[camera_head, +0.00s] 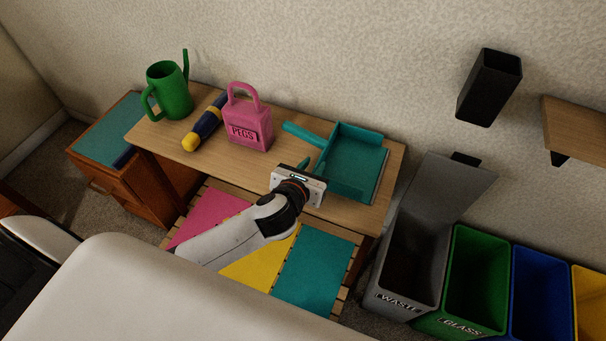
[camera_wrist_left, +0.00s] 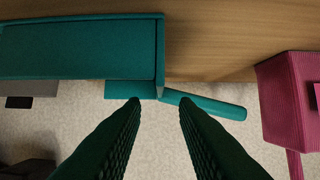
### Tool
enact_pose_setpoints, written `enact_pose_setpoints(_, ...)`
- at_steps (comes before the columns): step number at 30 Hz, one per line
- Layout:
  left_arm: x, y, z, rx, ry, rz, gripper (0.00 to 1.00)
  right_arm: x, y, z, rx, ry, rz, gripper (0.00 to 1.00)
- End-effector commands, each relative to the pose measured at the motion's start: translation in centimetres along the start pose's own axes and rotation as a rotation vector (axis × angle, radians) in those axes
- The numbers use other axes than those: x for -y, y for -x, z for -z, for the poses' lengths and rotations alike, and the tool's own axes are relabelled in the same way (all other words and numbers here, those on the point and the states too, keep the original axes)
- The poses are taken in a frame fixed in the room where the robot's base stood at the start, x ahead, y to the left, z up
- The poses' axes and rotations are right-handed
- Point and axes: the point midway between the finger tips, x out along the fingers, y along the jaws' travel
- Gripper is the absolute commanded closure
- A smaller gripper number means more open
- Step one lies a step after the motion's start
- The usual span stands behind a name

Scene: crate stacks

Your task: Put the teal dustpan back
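The teal dustpan (camera_head: 352,163) lies on the wooden table, its tray at the right and its handle (camera_head: 303,133) pointing left toward the wall side. It also shows in the left wrist view (camera_wrist_left: 80,50), with the handle running right, beyond the fingertips. My left gripper (camera_head: 304,164) is over the table's front part, beside the dustpan's tray; its fingers are mostly hidden in the head view. In the left wrist view the gripper (camera_wrist_left: 160,104) is open, with nothing held between its fingers. My right gripper is not in view.
A pink PEGS holder (camera_head: 247,132), a blue-yellow cylinder (camera_head: 205,124) and a green watering can (camera_head: 168,92) share the table. Below are pink, yellow and teal (camera_head: 312,268) mats on slats. A teal-topped cabinet (camera_head: 108,128) stands left, bins (camera_head: 406,262) right. A black holder (camera_head: 489,88) hangs on the wall.

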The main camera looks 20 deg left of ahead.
Motion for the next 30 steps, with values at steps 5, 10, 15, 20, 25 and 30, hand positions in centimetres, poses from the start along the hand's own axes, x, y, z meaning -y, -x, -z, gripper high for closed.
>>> enact_pose_setpoints(5, 0.0, 4.0, 0.1, 0.002, -0.001, -0.001, 0.73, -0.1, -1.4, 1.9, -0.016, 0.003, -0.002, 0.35)
enact_pose_setpoints(10, 0.0, 6.2, 0.1, 0.001, 0.000, -0.001, 0.73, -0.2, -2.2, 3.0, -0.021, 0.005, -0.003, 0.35)
enact_pose_setpoints(15, 0.0, 7.0, 0.1, 0.000, 0.000, 0.000, 0.73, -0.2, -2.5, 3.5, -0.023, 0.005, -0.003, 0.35)
enact_pose_setpoints(20, 0.0, 7.0, 0.0, 0.000, 0.000, 0.001, 0.73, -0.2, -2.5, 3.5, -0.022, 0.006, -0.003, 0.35)
enact_pose_setpoints(25, 0.0, 7.0, 0.0, 0.000, 0.000, 0.000, 0.73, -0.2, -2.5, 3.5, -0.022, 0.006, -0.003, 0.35)
enact_pose_setpoints(30, 0.0, 7.0, 0.0, 0.000, 0.001, 0.001, 0.73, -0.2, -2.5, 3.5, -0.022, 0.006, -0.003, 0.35)
